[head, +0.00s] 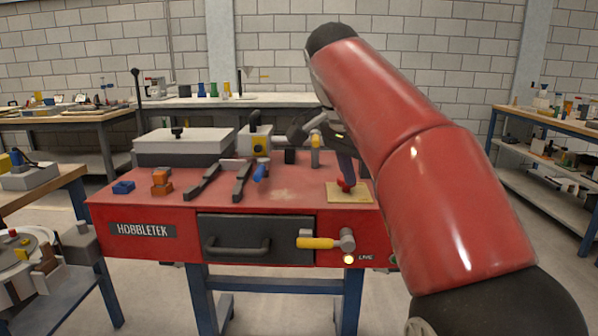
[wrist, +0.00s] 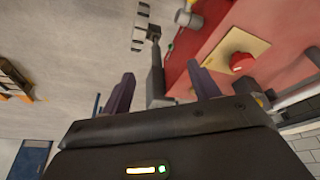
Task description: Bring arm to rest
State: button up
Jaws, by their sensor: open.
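My gripper (wrist: 162,88) is open, with its two dark purple fingers spread apart and nothing visible between them. In the head view my red arm reaches in from the right, and my gripper (head: 345,166) hangs over the right part of the red bench (head: 240,190), partly hidden by the arm. Just below it is a red knob (head: 346,187) on a yellow plate (head: 334,196). The wrist view shows the red knob (wrist: 241,62) and yellow plate (wrist: 226,48) beyond the right finger. I cannot tell whether a finger touches the knob.
Two dark rails (head: 242,182), a blue block (head: 123,187), an orange block (head: 161,182) and a grey lidded box (head: 180,148) occupy the bench top. A yellow-handled lever (head: 318,243) and a drawer (head: 256,240) are on its front. Side tables stand left and right.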

jog(key=s+d+f+n+t+y, duration=0.1)
jog(key=s+d+f+n+t, duration=0.1)
jog(key=s+f+n, duration=0.4)
jog(key=s+d+f+n+t+y, duration=0.1)
jog(key=s+f+n, duration=0.5)
jog(key=s+f, duration=0.8)
notch_tip(320, 180, down, 4)
jog(key=shift+s+d+r+t+y, duration=0.1)
jog(key=shift+s+d+t+y, duration=0.25)
jog(key=shift+d+y, duration=0.5)
jog(key=shift+d, duration=0.1)
